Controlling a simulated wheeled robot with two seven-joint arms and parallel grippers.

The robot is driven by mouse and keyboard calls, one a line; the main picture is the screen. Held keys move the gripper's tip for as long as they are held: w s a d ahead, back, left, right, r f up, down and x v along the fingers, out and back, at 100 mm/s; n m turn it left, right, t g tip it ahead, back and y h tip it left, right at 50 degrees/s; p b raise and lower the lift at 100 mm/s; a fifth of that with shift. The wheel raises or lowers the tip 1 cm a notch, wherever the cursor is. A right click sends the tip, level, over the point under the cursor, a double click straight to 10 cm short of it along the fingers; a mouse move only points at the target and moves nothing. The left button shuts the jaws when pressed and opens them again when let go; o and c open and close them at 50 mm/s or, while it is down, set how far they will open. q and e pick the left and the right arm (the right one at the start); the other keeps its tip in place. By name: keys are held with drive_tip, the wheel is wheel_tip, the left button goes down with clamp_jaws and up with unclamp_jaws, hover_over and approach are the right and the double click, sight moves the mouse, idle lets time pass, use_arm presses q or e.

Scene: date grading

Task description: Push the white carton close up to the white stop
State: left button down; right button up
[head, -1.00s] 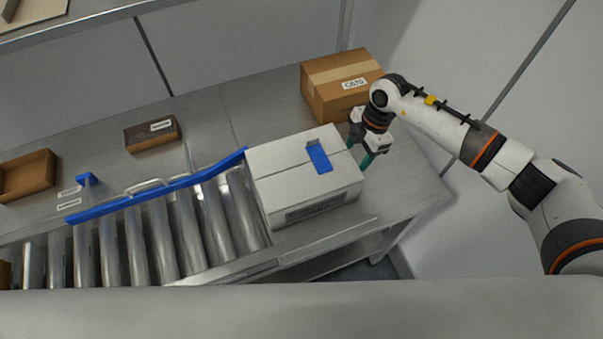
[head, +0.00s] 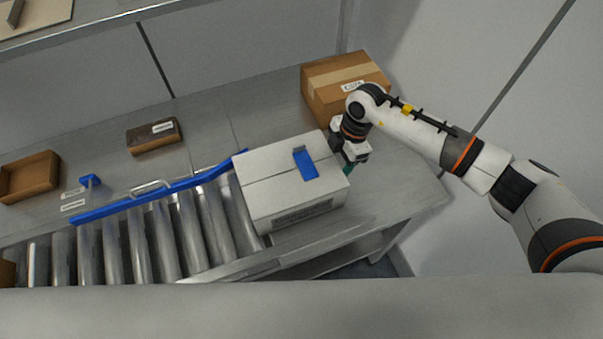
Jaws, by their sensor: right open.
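The white carton (head: 283,186), with a blue tape patch on top, sits upright at the right end of the rollers, its left part over them. My right gripper (head: 347,168) is at the carton's right side, open, with green fingertips pointing down, partly hidden by the carton. It looks to be against the carton, but contact is hard to make out. I cannot clearly pick out a white stop; a pale bracket (head: 150,188) stands by the blue guide rail (head: 165,189), left of the carton and apart from it. My left gripper is not in view.
The roller conveyor (head: 160,240) runs left from the carton and is clear up to a brown item at its far left. A brown box (head: 340,85) stands behind my right gripper. A small dark box (head: 153,137) and an open brown tray (head: 30,177) lie behind the rail.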

sight(314, 163)
drive_tip(key=shift+s+a+p, duration=0.15)
drive_tip(key=shift+s+a, duration=0.15)
drive_tip(key=shift+a, duration=0.5)
drive_tip(key=shift+s+a+p, duration=0.2)
drive_tip(key=shift+s+a, duration=0.1)
drive_tip(key=shift+a, duration=0.45)
drive_tip(key=shift+s+a+p, duration=0.15)
drive_tip(key=shift+s+a, duration=0.15)
drive_tip(key=shift+a, duration=0.5)
drive_tip(key=shift+s+a, duration=0.2)
drive_tip(key=shift+a, duration=0.35)
drive_tip(key=shift+s+a, duration=0.15)
drive_tip(key=shift+a, duration=0.4)
drive_tip(key=shift+s+a+p, duration=0.15)
drive_tip(key=shift+s+a, duration=0.1)
drive_tip(key=shift+a, duration=0.4)
drive_tip(key=shift+s+a+p, duration=0.15)
drive_tip(key=shift+s+a, duration=0.1)
drive_tip(key=shift+a, duration=0.45)
drive_tip(key=shift+s+a, duration=0.25)
drive_tip(key=shift+a, duration=0.35)
drive_tip(key=shift+s+a, duration=0.3)
drive_tip(key=shift+a, duration=0.55)
drive_tip(key=shift+s+a, duration=0.3)
drive_tip(key=shift+a, duration=0.5)
